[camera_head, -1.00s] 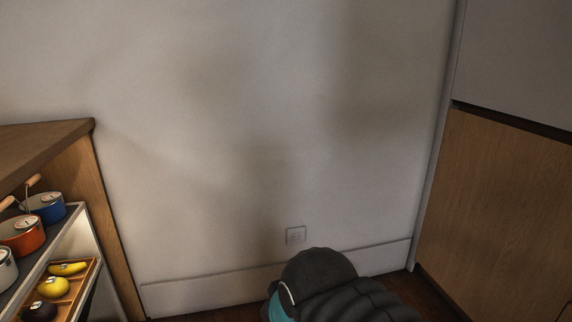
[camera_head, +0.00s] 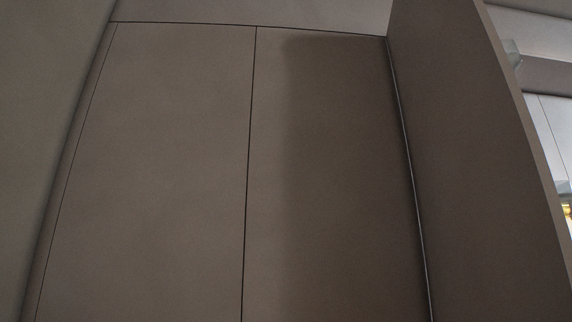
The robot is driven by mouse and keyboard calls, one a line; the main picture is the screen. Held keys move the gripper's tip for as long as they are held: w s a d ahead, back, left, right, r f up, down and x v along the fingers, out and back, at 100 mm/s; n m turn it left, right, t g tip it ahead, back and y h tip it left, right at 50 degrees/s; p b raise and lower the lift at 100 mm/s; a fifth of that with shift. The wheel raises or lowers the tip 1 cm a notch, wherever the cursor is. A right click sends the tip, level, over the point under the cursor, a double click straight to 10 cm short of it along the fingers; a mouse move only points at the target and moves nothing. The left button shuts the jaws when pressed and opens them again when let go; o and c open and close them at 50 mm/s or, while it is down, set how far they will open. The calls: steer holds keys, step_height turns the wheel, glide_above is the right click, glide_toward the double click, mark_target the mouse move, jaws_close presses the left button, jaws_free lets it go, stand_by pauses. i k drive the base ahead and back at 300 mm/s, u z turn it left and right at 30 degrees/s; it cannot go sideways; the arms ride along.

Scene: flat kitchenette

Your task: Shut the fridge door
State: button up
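No part of my gripper shows. A tall, flat grey-brown panel (camera_head: 475,160) stands at the right, jutting out at an angle from the cabinet fronts, like a door swung open. It may be the fridge door; I see no handle on it. Its thin edge (camera_head: 535,125) slants down to the right. A small translucent piece (camera_head: 514,54) shows just past that edge. Beyond it is a bright, pale area (camera_head: 552,125) with a bit of yellow (camera_head: 567,210) low down, mostly hidden by the panel. I cannot tell whether this is the fridge's inside.
Flat, closed cabinet fronts, left (camera_head: 170,170) and right (camera_head: 320,180), fill the middle, split by a vertical seam. A plain greyish wall or panel (camera_head: 45,110) is at the far left. The floor is out of view.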

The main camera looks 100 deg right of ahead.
mark_target(497, 240)
steer(key=z, duration=3.9)
